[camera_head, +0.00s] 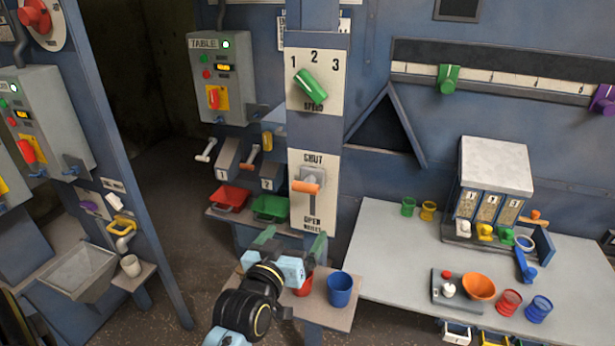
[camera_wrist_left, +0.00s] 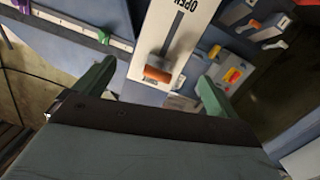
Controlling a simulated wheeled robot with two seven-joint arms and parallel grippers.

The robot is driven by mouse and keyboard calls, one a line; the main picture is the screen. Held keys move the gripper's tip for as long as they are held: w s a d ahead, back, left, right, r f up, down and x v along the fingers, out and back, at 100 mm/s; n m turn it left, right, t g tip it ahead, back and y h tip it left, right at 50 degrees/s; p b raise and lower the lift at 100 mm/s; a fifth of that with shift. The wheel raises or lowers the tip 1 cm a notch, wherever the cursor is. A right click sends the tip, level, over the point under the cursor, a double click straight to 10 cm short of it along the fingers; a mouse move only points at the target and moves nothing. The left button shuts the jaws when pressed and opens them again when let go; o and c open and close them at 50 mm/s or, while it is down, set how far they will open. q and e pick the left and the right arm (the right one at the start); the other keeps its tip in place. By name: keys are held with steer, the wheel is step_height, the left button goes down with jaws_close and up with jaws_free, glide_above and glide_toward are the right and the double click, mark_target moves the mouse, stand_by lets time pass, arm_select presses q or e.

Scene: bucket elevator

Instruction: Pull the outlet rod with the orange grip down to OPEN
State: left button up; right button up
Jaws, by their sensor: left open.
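The outlet rod with the orange grip (camera_head: 306,187) sticks out of a white plate (camera_head: 300,214) marked SHUT at the top and OPEN at the bottom. The grip is near the SHUT end of the plate's dark slot. My left gripper (camera_head: 294,246) is below the grip, in front of the plate's lower part, with its green fingers apart and empty. In the left wrist view the orange grip (camera_wrist_left: 157,74) lies ahead, between the two spread green fingers (camera_wrist_left: 152,92), not visibly touched. My right gripper is not in view.
A small shelf (camera_head: 335,314) below holds a blue cup (camera_head: 340,288) and a red cup (camera_head: 303,288), close to my left gripper. A green SPEED knob (camera_head: 311,86) is above the plate. Red (camera_head: 230,197) and green (camera_head: 271,207) trays stand to the left; a grey table (camera_head: 400,255) to the right.

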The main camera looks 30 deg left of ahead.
arm_select(q)
steer(key=y, duration=0.1)
glide_toward(304, 192)
steer(key=shift+n+t, duration=0.3)
steer(key=shift+t, duration=0.1)
steer(key=p+x, duration=0.1)
steer(key=x, duration=1)
steer(key=shift+w+a+f+p, duration=0.15)
steer(key=shift+w+f+p, duration=0.1)
steer(key=shift+p, duration=0.1)
steer(key=shift+w+a, duration=0.15)
steer(key=shift+w, duration=0.3)
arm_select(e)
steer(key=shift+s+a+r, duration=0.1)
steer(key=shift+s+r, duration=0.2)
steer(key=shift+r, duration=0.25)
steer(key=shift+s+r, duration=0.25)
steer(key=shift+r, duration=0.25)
arm_select(q)
steer(key=shift+c, duration=0.5)
steer(key=shift+f, duration=0.1)
steer(key=c, duration=1.3)
step_height(304, 192, down, 10)
steer(key=b, duration=0.4)
steer(key=shift+b, duration=0.4)
steer(key=shift+f, duration=0.3)
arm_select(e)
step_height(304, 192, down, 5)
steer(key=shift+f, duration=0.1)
